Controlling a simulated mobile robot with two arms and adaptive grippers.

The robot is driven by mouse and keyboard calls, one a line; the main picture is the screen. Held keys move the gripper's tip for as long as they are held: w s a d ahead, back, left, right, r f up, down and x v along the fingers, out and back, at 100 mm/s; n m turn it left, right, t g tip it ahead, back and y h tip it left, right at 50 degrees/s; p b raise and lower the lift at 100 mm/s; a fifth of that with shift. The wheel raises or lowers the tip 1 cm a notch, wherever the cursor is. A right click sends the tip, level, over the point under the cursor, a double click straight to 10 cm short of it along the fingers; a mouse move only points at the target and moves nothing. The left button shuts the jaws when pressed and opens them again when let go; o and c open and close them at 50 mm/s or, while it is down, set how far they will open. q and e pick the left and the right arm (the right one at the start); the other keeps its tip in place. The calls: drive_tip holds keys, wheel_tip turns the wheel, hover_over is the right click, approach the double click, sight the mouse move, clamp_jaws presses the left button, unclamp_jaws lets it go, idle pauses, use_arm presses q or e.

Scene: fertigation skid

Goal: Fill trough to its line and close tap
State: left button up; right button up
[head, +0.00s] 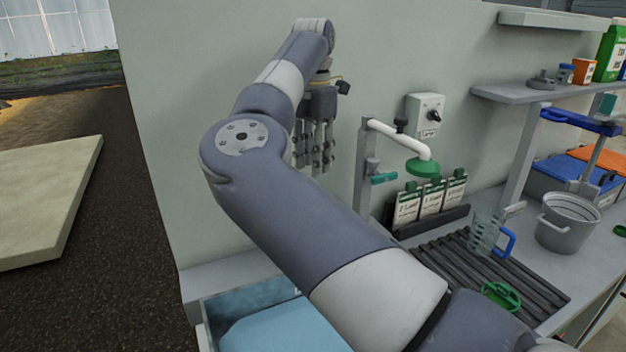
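The trough (213,309) is a blue-grey open box at the lower left, partly hidden behind my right arm. Light blue water (275,328) shows inside it; I cannot make out a fill line. The tap has a grey post (364,172) at the wall with a teal lever (384,178) on its right side. A white pipe bends from the post to a green spray head (422,167). I cannot tell whether water is running. My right gripper (315,161) hangs fingers down, left of the post, empty, its fingers apart. My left gripper is not in view.
A dark ribbed drainer (462,262) holds a clear jug (487,231) with a blue handle and a green item (501,296). A grey bucket (567,222) stands at right, below a shelf (520,93). A switch box (425,115) is on the wall.

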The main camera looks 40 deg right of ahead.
drive_tip(key=shift+r, duration=2.1)
